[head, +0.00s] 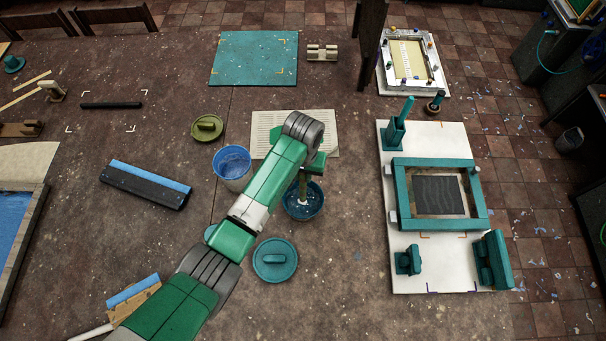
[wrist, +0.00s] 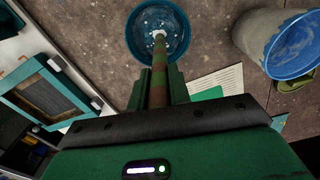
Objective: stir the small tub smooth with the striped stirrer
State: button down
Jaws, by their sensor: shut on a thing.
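The small tub (head: 311,211) is a round blue-teal tub standing on the brown table, with wet bluish contents and pale flecks inside. It also shows at the top of the wrist view (wrist: 134,35). The striped stirrer (wrist: 159,78) has green and brown bands and a whitish tip. My gripper (wrist: 161,92) is shut on the stirrer's shaft, above the tub. The stirrer points down and its pale tip is inside the tub's opening. In the head view my arm partly hides the gripper and the tub's left side. How deep the tip sits is unclear.
A larger pale bucket (head: 232,164) with blue contents stands left of the tub. A teal lid (head: 275,259) lies in front and an olive lid (head: 207,127) lies behind. A printed sheet (head: 264,121) lies beyond. The hinged screen (head: 482,206) stands on a white board at right.

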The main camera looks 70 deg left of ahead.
notch_tip(320, 180, up, 8)
jog(key=shift+f, duration=0.1)
notch_tip(320, 180, down, 10)
jog(key=d+b, duration=0.1)
jog(key=b, duration=0.2)
jog(key=shift+s+r+b, duration=0.15)
jog(key=shift+r+b, duration=0.1)
jog(key=shift+b, duration=0.05)
dwell(0.4)
